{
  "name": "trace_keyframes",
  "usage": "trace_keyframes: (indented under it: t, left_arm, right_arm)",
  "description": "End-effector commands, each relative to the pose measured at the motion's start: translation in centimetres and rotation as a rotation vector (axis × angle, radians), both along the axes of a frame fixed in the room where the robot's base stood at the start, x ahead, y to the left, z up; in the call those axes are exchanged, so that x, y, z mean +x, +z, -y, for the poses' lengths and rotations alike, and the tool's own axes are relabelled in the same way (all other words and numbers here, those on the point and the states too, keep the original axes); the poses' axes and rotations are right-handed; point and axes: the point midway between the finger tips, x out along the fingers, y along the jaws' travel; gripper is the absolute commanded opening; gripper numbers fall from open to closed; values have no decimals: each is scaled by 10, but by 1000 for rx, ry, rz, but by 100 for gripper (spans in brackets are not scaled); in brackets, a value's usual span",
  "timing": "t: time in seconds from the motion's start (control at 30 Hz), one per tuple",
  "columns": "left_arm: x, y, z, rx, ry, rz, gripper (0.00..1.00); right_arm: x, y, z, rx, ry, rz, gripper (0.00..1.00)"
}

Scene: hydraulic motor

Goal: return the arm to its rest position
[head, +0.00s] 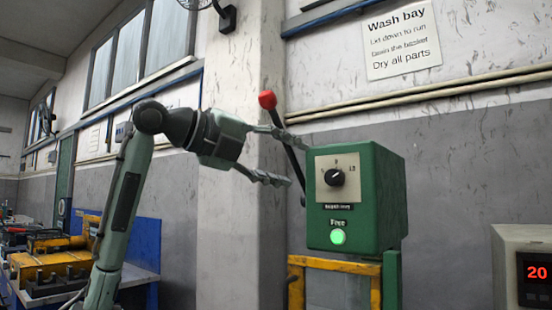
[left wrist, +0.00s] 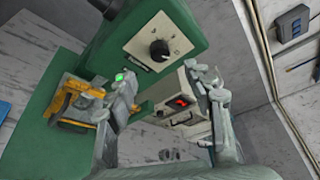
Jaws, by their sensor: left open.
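My left arm comes in from the left in the head view. Its gripper (head: 292,163) is open, with its fingers spread and pointing right towards the green control box (head: 390,190). A black lever with a red knob (head: 267,99) rises at the box's left side. In the head view the lever overlaps the finger area; the left wrist view shows no lever between the open fingers (left wrist: 165,82). The box front has a black dial (head: 334,177), also seen in the left wrist view (left wrist: 159,48), and a lit green lamp (head: 338,237). My right gripper is not in view.
A pale unit with a red display (head: 537,272) is at lower right. Yellow equipment (head: 50,262) sits on a bench at left. A wash bay sign (head: 401,39) hangs above.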

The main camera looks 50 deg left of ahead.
Motion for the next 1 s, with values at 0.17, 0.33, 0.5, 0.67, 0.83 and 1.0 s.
trace_keyframes:
  t: [0.17, 0.33, 0.5, 0.67, 0.83, 1.0]
  left_arm:
    - [-18, 4, 0, 1, 0, 0, 52]
    - [-22, 4, -1, 0, 0, -1, 52]
    - [-21, 4, -1, 0, 0, -1, 52]
    - [-21, 4, -1, 0, 0, -1, 52]
    - [-21, 4, -1, 0, 0, -1, 52]
    - [-21, 4, -1, 0, 0, 0, 52]
  right_arm:
    - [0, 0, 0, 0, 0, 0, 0]
    - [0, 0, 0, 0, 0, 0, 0]
    - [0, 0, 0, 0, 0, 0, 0]
    - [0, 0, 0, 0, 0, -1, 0]
    - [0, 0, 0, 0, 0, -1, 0]
    - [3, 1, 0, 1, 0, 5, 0]
